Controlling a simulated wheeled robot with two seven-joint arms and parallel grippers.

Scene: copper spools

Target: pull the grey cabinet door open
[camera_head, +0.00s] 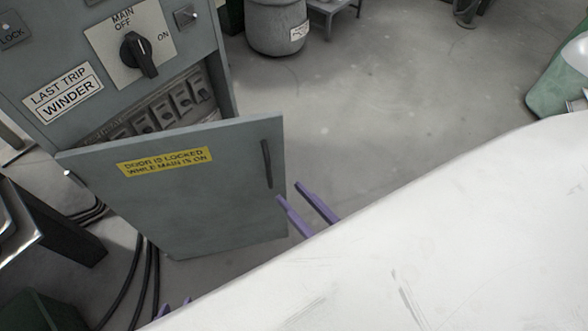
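The grey cabinet door (190,205) stands partly open, hinged on its left side, with a gap above it showing the inside. It bears a yellow label (165,162) reading that the door is locked while main is on. Its dark upright handle (267,163) is near the right edge. My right gripper (290,191) has two purple fingers spread with nothing between them, just right of and below the handle, apart from it in the picture.
Breakers (160,105) show inside. Black cables (145,280) lie on the floor at lower left. A grey drum (275,25) stands behind; the floor right of the door is clear.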

